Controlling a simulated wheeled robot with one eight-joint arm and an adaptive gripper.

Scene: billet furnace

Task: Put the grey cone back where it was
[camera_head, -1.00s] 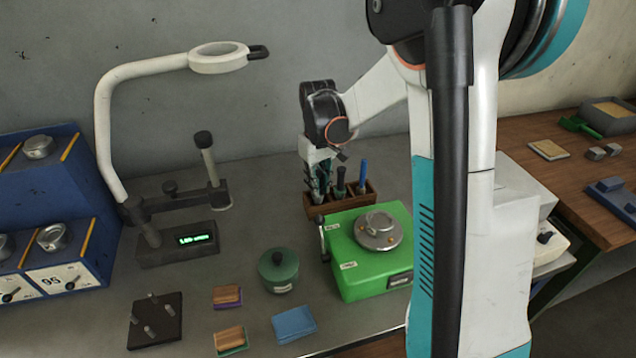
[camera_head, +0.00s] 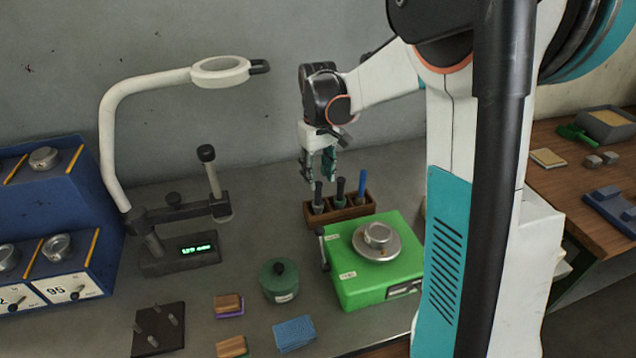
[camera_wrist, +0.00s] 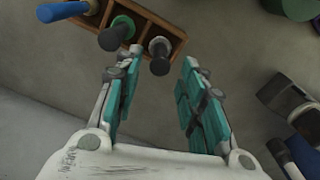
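I cannot pick out a plain cone for certain. A dark grey tool with a grey collar (camera_head: 317,195) stands upright in the left slot of the wooden rack (camera_head: 352,211); it also shows in the wrist view (camera_wrist: 159,55). A green-collared tool (camera_head: 340,190) and a blue-handled tool (camera_head: 362,183) stand to its right in the rack. My gripper (camera_head: 318,178) is just above the left end of the rack. In the wrist view my gripper (camera_wrist: 157,82) has its fingers apart with nothing between them, and the dark grey tool is beyond their tips.
A green box with a metal cup on its round plate (camera_head: 377,240) is in front of the rack. A lidded green pot (camera_head: 279,281) stands to its left. The magnifier lamp and its base (camera_head: 180,251) are left of my gripper. Bare bench lies between them.

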